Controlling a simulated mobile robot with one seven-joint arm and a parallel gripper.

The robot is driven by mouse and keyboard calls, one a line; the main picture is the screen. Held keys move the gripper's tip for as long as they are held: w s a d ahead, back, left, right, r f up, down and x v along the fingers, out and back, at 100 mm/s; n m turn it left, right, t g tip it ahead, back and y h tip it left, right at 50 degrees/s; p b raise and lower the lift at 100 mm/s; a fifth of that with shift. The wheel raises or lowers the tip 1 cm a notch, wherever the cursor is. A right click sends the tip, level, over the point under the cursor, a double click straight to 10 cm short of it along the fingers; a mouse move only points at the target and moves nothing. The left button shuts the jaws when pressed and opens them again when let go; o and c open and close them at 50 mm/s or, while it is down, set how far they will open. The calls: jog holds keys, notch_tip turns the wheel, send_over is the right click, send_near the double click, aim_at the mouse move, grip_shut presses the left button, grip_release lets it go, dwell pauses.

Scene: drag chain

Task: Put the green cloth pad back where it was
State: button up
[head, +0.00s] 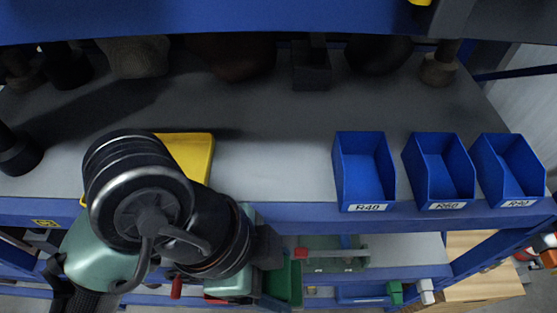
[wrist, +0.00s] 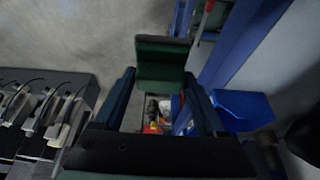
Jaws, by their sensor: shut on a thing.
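The green cloth pad (wrist: 162,62) is between the fingertips of my gripper (wrist: 164,84) in the wrist view. My gripper is shut on it, and its folded-looking upper edge stands out past the fingers. In the head view my gripper (head: 272,270) is in front of the shelf's blue front edge, low in the picture. A dark green piece beside it (head: 290,283) looks like the same pad. My arm hides part of the shelf on the left. Where the pad was before cannot be told for certain.
A yellow tray (head: 200,148) lies on the grey shelf, partly behind my arm. Three blue bins (head: 365,185) stand along the shelf's right front. Dark objects stand at the back. A blue upright (wrist: 236,50) and a blue bin (wrist: 243,108) are close right of my gripper.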

jog(key=w+p, duration=0.5)
jog(key=w, duration=1.2)
jog(key=shift+w+r, duration=0.1)
jog(key=shift+w, duration=0.2)
jog(key=shift+f+p, duration=1)
jog(key=shift+f, duration=0.8)
jog(key=o, duration=1.1)
jog(key=shift+o, duration=0.2)
jog(key=shift+a+r+b, duration=0.15)
jog(key=shift+r+b, duration=0.1)
jog(key=shift+b, duration=0.25)
jog(key=shift+a+r+b, duration=0.75)
jog(key=shift+r+b, duration=0.15)
jog(key=shift+b, duration=0.2)
jog(key=a+b, duration=0.1)
jog(key=a, duration=0.2)
jog(key=a+b, duration=0.2)
jog(key=a, duration=0.2)
jog(key=a+b, duration=0.1)
jog(key=a, duration=0.3)
jog(key=shift+a+r, duration=0.2)
jog(key=shift+r, duration=0.05)
